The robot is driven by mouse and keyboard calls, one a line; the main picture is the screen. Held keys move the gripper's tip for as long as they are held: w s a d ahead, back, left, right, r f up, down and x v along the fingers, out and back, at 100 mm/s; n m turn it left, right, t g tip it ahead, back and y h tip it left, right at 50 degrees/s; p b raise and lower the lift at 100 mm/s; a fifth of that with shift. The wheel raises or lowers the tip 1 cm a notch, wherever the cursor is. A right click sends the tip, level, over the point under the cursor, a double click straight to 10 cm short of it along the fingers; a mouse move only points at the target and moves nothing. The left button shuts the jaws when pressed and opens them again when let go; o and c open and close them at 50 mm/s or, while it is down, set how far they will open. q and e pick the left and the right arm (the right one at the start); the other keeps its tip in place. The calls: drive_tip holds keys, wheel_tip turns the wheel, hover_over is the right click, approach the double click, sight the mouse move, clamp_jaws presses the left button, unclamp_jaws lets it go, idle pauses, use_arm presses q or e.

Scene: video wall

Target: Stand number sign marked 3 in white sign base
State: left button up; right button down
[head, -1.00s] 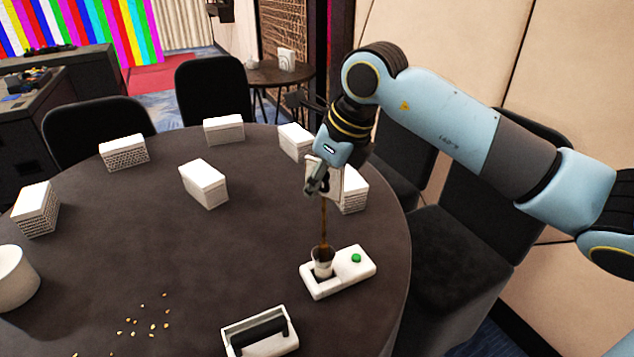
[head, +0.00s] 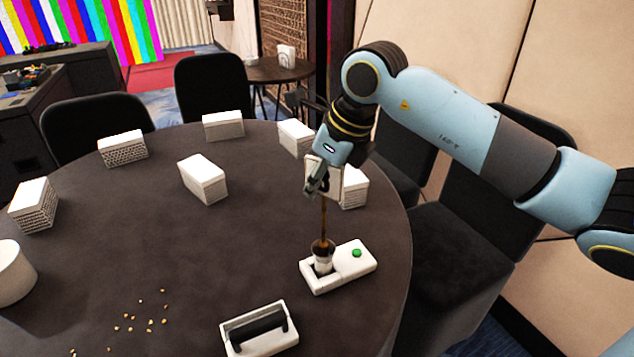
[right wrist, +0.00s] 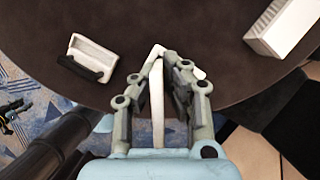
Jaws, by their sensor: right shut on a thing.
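My right gripper (head: 318,185) is shut on a pale, thin sign plate (head: 326,172), which shows edge-on between the fingers in the right wrist view (right wrist: 157,105). A thin brown stem (head: 323,215) runs down from it to a brown, round collar (head: 322,246) with a whitish part below. This lower end is over or in the dark recess at the left of the white base (head: 345,275), which has a green button (head: 357,253). I cannot tell whether it is seated. The stem looks nearly upright. No number is readable. My left gripper is not in view.
A white holder with a black bar (head: 258,330) lies near the front of the dark round table (head: 240,245). Several white boxes (head: 203,180) stand towards the back; one (head: 355,187) is just behind my right gripper. Small crumbs and a white round container (head: 12,272) are at left.

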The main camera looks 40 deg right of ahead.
drive_tip(key=shift+f+b, duration=1.9)
drive_tip(key=shift+f, duration=0.2)
drive_tip(key=c, duration=1.4)
unclamp_jaws()
drive_tip(key=shift+o, duration=0.2)
drive_tip(key=shift+r, duration=0.1)
drive_tip(key=v, duration=1)
drive_tip(key=shift+s+d+r, duration=0.1)
drive_tip(key=shift+s+r, duration=0.05)
drive_tip(key=shift+r, duration=0.25)
drive_tip(key=shift+s+r, duration=0.2)
drive_tip(key=shift+r, duration=0.3)
